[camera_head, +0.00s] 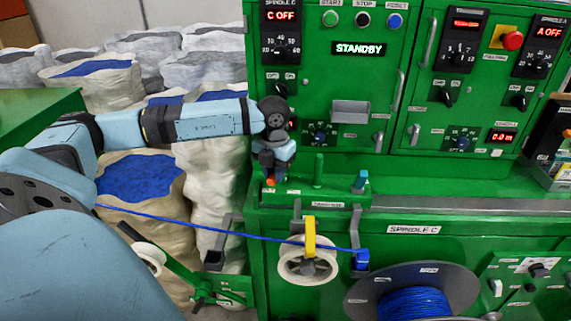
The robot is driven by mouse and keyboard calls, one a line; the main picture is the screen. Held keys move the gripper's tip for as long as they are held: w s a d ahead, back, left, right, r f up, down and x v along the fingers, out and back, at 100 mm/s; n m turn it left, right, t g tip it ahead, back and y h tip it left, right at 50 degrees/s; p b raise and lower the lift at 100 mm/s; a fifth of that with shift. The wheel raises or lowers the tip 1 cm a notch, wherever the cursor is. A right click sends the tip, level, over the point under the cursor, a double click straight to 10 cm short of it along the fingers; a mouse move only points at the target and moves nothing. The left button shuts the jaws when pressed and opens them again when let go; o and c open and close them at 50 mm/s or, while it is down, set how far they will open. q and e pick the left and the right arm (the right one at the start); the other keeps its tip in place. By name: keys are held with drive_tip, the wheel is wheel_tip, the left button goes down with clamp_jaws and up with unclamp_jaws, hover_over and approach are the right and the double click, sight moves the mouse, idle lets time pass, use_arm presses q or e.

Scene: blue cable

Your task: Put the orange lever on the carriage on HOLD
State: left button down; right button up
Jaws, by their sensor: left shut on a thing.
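My left arm reaches in from the left, and my left gripper (272,172) points down at the left end of the green carriage (335,197). The gripper is shut on the orange lever (271,181); only a small orange part shows below the fingers. Small white labels lie on the carriage beside the lever, too small to read. A green upright handle (319,169) and a teal-topped knob (360,181) stand to the right of the gripper. My right gripper is not in view.
The blue cable (215,229) runs across the front, past a white pulley (295,265) with a yellow arm (309,237), to a blue block (362,260). A cable spool (414,303) sits below. The green control panel (340,90) stands behind, its display reading STANDBY. Sacks (140,176) stand at left.

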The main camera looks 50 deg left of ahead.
sight(273, 174)
use_arm(q)
drive_tip(key=shift+a+m, duration=0.2)
drive_tip(key=shift+m, duration=0.2)
drive_tip(key=shift+r, duration=0.1)
drive_tip(key=c, duration=1)
unclamp_jaws()
drive_tip(key=shift+r, duration=0.4)
wheel_tip(273, 174, up, 13)
drive_tip(key=b, duration=0.1)
drive_tip(key=shift+s+f, duration=0.1)
